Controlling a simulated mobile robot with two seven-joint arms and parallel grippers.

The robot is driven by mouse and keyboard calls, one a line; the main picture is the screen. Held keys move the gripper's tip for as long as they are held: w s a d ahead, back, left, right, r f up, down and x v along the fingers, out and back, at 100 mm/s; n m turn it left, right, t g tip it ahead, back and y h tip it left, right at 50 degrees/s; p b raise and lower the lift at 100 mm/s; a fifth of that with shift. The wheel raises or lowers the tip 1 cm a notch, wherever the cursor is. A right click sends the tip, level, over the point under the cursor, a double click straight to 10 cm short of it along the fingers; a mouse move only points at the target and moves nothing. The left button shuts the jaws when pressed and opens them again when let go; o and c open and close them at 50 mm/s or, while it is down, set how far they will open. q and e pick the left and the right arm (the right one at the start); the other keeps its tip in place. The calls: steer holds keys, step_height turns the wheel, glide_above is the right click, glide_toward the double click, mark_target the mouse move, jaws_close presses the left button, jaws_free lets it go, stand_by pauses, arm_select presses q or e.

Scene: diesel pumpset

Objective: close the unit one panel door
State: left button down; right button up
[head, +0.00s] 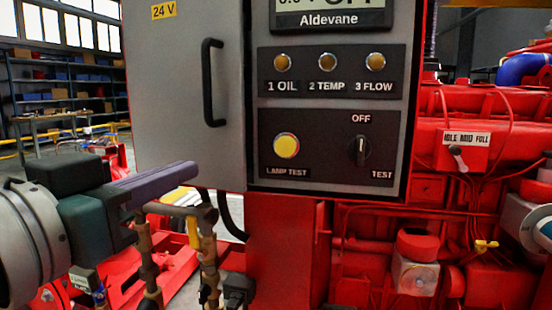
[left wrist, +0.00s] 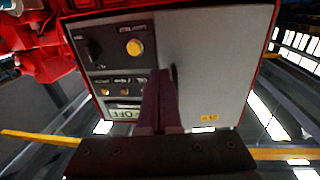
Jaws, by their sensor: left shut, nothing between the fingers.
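The grey panel door (head: 165,85) fills the upper left of the head view, left of the control panel (head: 330,140). It carries a black bar handle (head: 212,82) near its right edge. A dark line runs between door and control panel; I cannot tell how far the door stands ajar. My left gripper (head: 192,172) is shut and empty, in front of the door's lower edge and below the handle. In the left wrist view, upside down, the shut fingers (left wrist: 162,85) overlap the door (left wrist: 220,55) and partly hide the handle. My right gripper is out of view.
Red engine parts (head: 480,190) stand right of the cabinet. Pipes with valves (head: 205,230) rise just below my left gripper. A yellow lamp test button (head: 286,146) and a black rotary switch (head: 360,151) stick out of the control panel. Shelves (head: 65,80) stand far back left.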

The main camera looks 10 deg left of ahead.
mark_target(242, 153)
arm_select(q)
steer(key=w, duration=0.3)
steer(key=w+d, duration=0.1)
steer(key=w, duration=0.6)
steer(key=shift+w+d+b, duration=0.4)
steer(key=shift+w, duration=0.1)
steer(key=w, duration=0.2)
steer(key=shift+w+d, duration=0.35)
steer(key=shift+d, duration=0.05)
steer(key=shift+f, duration=0.3)
